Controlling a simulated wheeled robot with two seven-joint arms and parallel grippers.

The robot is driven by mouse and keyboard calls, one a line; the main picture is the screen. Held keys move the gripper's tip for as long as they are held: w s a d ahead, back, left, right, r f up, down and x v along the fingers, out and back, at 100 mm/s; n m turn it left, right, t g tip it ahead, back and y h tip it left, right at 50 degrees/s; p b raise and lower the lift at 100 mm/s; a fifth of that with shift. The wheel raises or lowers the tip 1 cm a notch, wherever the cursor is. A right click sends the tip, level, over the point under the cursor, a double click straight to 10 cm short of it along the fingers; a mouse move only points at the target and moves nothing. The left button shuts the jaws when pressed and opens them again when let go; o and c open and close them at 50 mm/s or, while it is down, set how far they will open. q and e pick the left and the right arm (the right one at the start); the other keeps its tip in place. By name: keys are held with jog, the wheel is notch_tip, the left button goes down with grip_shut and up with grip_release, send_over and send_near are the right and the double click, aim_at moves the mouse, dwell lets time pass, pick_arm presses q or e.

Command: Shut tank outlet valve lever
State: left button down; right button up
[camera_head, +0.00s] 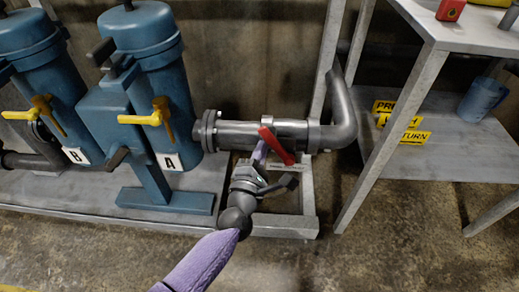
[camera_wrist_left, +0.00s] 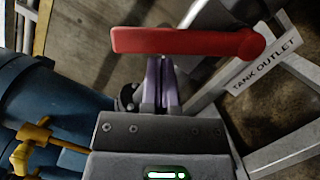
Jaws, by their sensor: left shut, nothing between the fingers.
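The red valve lever (camera_head: 277,146) sits on the steel outlet pipe, slanting down to the right in the head view. In the left wrist view the red lever (camera_wrist_left: 180,41) lies across the picture, its rounded end at the right beside a white "TANK OUTLET" label (camera_wrist_left: 265,53). My left gripper (camera_head: 260,151) is just left of the lever in the head view. Its purple fingers (camera_wrist_left: 162,82) are shut together and empty, with their tips by the lever's edge. I cannot tell whether they touch it. My right gripper is not in view.
Blue filter vessels with yellow handles (camera_head: 143,119) stand left of the pipe. The grey pipe elbow (camera_head: 342,115) bends up at the right. A metal shelf unit (camera_head: 458,150) with yellow signs (camera_head: 412,137) and a blue jug (camera_head: 482,99) stands further right. The concrete floor in front is clear.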

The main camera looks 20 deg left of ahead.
aim_at(279, 145)
pick_arm(q)
jog(key=shift+w+d+r+m+g+h+p, duration=0.2)
jog(key=shift+d+r+m+p, duration=0.3)
jog(key=shift+m+p, duration=0.3)
jog(key=shift+w+d+r+m+g+h+p, duration=0.1)
jog(key=shift+d+r+m+h+p, duration=0.2)
jog(key=shift+r+m+p, duration=0.5)
jog(key=shift+w+d+m+g+p, duration=0.1)
jog(key=shift+d+m+g+p, duration=0.2)
jog(key=shift+d+m+p, duration=0.45)
jog(key=shift+w+d, duration=0.15)
jog(key=shift+d, duration=0.2)
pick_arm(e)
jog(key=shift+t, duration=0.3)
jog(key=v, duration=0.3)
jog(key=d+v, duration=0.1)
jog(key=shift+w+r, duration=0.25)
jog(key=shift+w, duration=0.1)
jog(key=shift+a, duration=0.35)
